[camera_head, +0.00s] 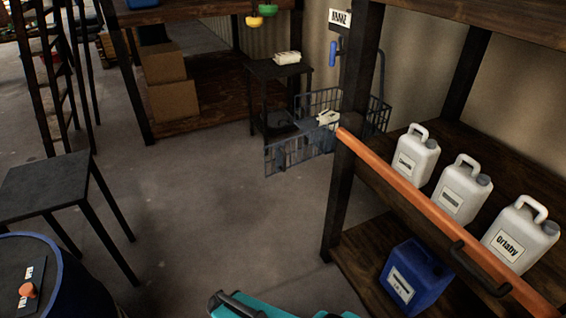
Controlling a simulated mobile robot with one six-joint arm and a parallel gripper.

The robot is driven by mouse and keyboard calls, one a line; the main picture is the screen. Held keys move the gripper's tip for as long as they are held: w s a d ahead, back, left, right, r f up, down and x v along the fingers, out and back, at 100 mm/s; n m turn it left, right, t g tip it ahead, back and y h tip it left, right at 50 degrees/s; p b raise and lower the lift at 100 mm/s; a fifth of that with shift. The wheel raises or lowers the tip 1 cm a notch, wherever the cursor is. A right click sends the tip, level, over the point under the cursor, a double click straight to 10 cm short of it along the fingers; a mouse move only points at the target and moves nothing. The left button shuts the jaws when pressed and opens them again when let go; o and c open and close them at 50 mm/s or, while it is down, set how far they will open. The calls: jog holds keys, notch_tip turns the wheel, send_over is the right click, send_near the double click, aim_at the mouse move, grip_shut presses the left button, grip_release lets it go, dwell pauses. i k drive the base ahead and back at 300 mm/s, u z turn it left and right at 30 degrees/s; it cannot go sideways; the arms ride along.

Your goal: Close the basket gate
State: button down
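A dark wire basket (379,114) stands beyond the wooden shelf post, by the back wall. A wire mesh panel (290,156), which looks like its gate, reaches out at the basket's front left over the floor. It appears swung outward, but its hinge side is hard to make out. A small white item (327,118) shows at the panel's upper right; I cannot tell whether it is a latch or lies inside. The post hides part of the basket. My gripper is not in view.
A shelf with an orange rail (435,220), white jugs (417,157) and a blue jug (414,275) fills the right. A dark table (42,187) and a blue-rimmed drum (62,265) stand left. A teal object (255,306) is at the bottom. The middle floor is clear.

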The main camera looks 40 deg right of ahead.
aim_at(281, 154)
jog(key=z, duration=0.05)
jog(key=i, duration=1)
